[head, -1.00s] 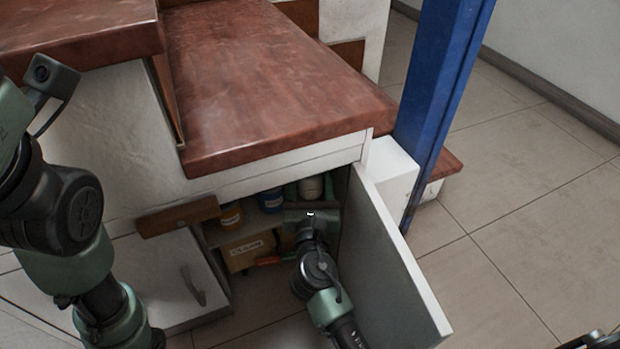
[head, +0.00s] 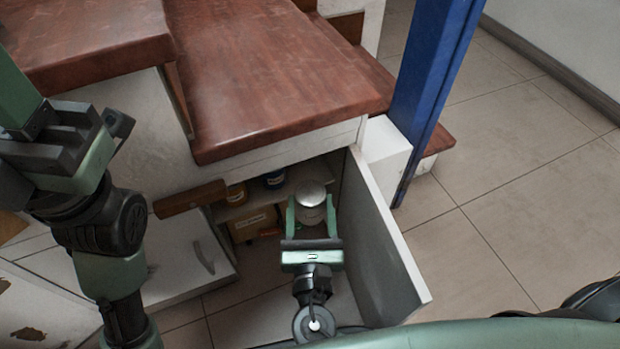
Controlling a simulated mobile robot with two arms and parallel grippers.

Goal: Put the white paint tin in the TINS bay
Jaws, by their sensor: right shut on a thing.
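My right gripper (head: 311,222) is shut on the white paint tin (head: 311,196), with one green finger on each side of it. The tin is pale with a grey lid and is held upright at the mouth of the open under-stair cupboard. My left gripper (head: 58,150) is at the far left, well away from the tin; its fingertips cannot be made out. I cannot identify the TINS bay in this view.
A labelled box (head: 251,224) sits below. The open door (head: 385,240) stands close right of my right gripper. A stair tread (head: 280,90) overhangs above.

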